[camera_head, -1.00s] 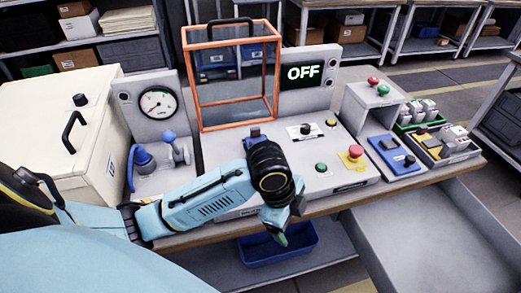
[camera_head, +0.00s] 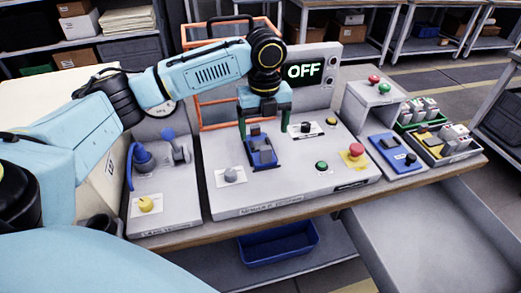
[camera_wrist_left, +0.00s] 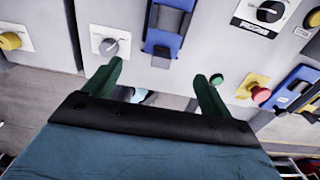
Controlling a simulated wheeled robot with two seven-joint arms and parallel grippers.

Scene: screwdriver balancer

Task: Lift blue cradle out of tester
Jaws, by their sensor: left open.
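The blue cradle (camera_head: 262,160) sits on the sloping grey top of the tester (camera_head: 290,195), with a dark grey piece in it. My left gripper (camera_head: 263,130) is over the tester, pointing down, with its green fingers spread to either side of the cradle's far end. The left wrist view shows the cradle (camera_wrist_left: 161,50) ahead of the open, empty fingers (camera_wrist_left: 157,72), with a gap to it. Contact is not visible. The tester's display (camera_head: 303,73) reads OFF. My right gripper is not in view.
An orange-framed guard (camera_head: 214,115) stands behind the gripper, partly hidden by my arm. A grey knob (camera_head: 231,175), green button (camera_head: 321,166) and red button (camera_head: 356,150) are near the cradle. Another blue fixture (camera_head: 393,155) lies to the right. A blue bin (camera_head: 278,244) is below.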

